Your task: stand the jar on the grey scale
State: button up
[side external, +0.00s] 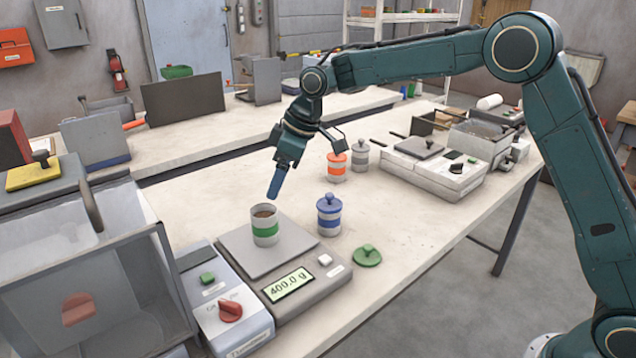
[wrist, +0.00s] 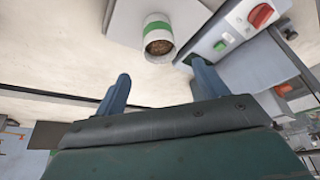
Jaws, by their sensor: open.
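The jar (side external: 265,226) with a green band stands upright on the plate of the grey scale (side external: 296,246). It has no lid on and brown pellets show inside. The scale's display reads 400.0 g. In the wrist view the jar (wrist: 158,30) is beyond the fingers, on the scale plate (wrist: 122,22). My gripper (side external: 274,190) hangs above the jar, a little behind and to the right, apart from it. In the wrist view my gripper (wrist: 161,76) has its two blue fingers spread apart with nothing between them.
A blue-banded jar (side external: 329,216) stands right of the scale, and a green lid (side external: 367,256) lies nearby. An orange-banded jar (side external: 336,168) and a grey jar (side external: 360,156) stand farther back. A control box with a red knob (side external: 230,311) adjoins the scale's left side.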

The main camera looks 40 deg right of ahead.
jog(key=s+d+r+m, duration=0.1)
jog(key=s+d+r, duration=0.25)
jog(key=s, duration=0.25)
jog(key=s+d+r+m+t+h, duration=0.1)
jog(key=s+d+r+m, duration=0.1)
jog(key=s+r, duration=0.3)
jog(key=s+d+r+m, duration=0.1)
jog(key=s+d+r, duration=0.15)
jog(key=s, duration=0.55)
jog(key=s+d+f+m+h, duration=0.1)
jog(key=s+d+f+m, duration=0.1)
jog(key=s, duration=0.8)
jog(key=s+d+f+m+t+h, duration=0.1)
jog(key=s+d+f+m, duration=0.1)
jog(key=s, duration=0.8)
jog(key=shift+s+d+m, duration=0.25)
jog(key=shift+d+m, duration=0.25)
jog(key=shift+d, duration=0.3)
